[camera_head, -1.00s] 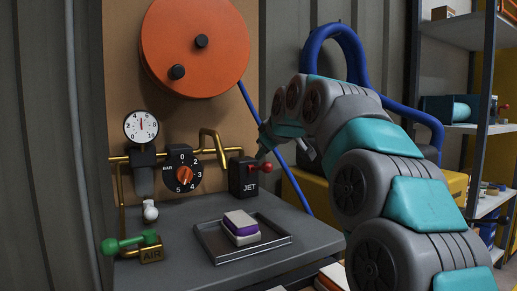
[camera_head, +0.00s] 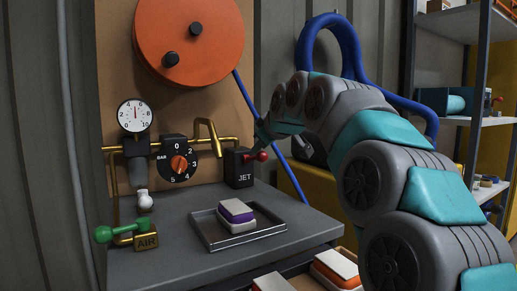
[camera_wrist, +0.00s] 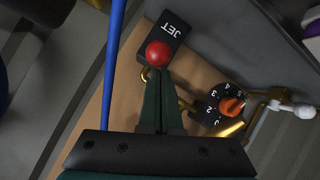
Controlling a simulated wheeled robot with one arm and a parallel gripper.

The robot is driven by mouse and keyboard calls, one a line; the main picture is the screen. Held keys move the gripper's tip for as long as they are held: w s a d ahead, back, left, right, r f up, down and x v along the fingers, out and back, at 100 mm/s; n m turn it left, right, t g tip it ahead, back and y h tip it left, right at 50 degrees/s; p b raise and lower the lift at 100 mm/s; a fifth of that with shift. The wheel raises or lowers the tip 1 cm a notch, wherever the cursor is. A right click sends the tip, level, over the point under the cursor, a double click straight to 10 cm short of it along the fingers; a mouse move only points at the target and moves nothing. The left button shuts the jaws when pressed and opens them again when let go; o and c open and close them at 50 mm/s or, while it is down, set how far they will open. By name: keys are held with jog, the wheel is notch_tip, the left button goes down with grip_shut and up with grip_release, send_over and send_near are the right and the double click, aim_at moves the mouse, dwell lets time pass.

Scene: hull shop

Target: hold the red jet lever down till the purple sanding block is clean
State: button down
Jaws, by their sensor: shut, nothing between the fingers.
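The purple sanding block (camera_head: 237,212) sits in a shallow dark tray (camera_head: 272,232) on the grey bench; a purple band shows between its pale top and pale lower part. The red jet lever's ball (camera_head: 262,156) sticks out to the right of the black JET box (camera_head: 239,168). In the wrist view, the red ball (camera_wrist: 158,54) is just beyond the tips of my gripper (camera_wrist: 160,75). Its fingers are together and empty. I cannot tell whether they touch the ball. In the head view, my arm reaches in from the right and its end is beside the JET box.
A round gauge (camera_head: 135,115), a BAR dial (camera_head: 179,162) and brass pipes stand behind the bench. A green-handled AIR valve (camera_head: 130,232) is at the left. More blocks (camera_head: 337,268) lie at the front edge. A blue hose (camera_head: 246,99) hangs behind the JET box.

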jog(key=shift+f+b, duration=0.3)
jog(key=shift+b, duration=0.15)
jog(key=b, duration=0.1)
jog(key=f+t+b, duration=0.1)
jog(key=f+y+b, duration=0.1)
jog(key=shift+s+d+f+t+b, duration=0.15)
jog(key=shift+s+d+t+b, duration=0.1)
jog(key=shift+s+t+b, duration=0.15)
jog(key=shift+s+d+f+t+y+b, duration=0.15)
jog(key=shift+f+t+y+b, duration=0.25)
jog(key=shift+f+t+b, duration=0.9)
jog(key=shift+f+g+b, duration=0.5)
jog(key=shift+b, duration=0.15)
dwell(1.7)
jog(key=shift+r, duration=0.1)
jog(key=r, duration=0.1)
jog(key=s+r+p, duration=0.1)
jog(key=a+r, duration=0.1)
jog(key=shift+s+r+p, duration=0.2)
jog(key=shift+r+p, duration=0.2)
send_near(257, 159)
jog(key=shift+s+d+r, duration=0.15)
jog(key=shift+s, duration=1.9)
